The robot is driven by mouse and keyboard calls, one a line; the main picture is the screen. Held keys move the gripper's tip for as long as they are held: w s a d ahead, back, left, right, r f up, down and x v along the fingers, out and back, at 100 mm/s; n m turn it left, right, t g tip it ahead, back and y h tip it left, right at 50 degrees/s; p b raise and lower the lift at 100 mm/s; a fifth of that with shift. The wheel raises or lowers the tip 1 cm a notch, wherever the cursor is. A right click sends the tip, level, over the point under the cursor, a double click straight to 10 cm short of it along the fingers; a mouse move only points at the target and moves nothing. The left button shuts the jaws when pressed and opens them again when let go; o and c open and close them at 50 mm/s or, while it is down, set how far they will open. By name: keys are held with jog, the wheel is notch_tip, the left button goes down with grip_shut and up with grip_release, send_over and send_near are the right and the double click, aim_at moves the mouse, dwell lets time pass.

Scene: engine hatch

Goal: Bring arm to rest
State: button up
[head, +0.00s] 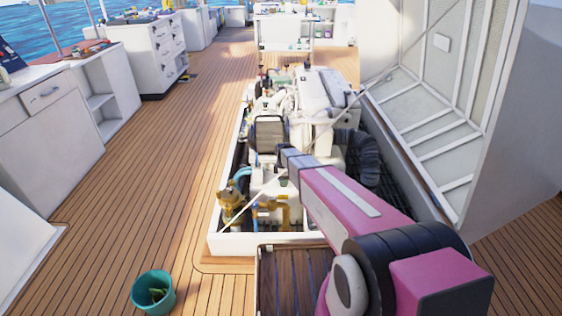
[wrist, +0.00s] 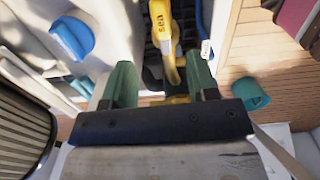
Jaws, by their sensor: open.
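My pink arm (head: 350,205) reaches out over the open engine hatch in the head view. My gripper (wrist: 160,82) shows in the wrist view, with its two green fingers spread apart and nothing held between them. A yellow handle with lettering (wrist: 164,30) lies beyond the fingers, in line with the gap; I cannot tell how far off it is. The white engine (head: 310,95) sits in the hatch under and beyond my arm. In the head view the fingers are not discernible at the arm's far end.
The raised hatch lid (head: 440,110) stands on the right. A brass-coloured strainer (head: 231,205) sits at the hatch's near left corner. A teal bucket (head: 153,293) stands on the deck at lower left. White cabinets (head: 60,125) line the left; deck between is clear.

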jog(key=s+d+r+m, duration=0.4)
jog(key=s+r+m, duration=0.1)
jog(key=s, duration=0.3)
jog(key=s+d+r+m, duration=0.4)
jog(key=s+r+m, duration=0.1)
jog(key=s+m, duration=0.2)
jog(key=s+d+r+m, duration=0.4)
jog(key=s+r+m, duration=0.1)
jog(key=s, duration=0.4)
jog(key=shift+s+d+r+m, duration=0.25)
jog(key=shift+s+d+m, duration=0.05)
jog(key=shift+d+m, duration=0.1)
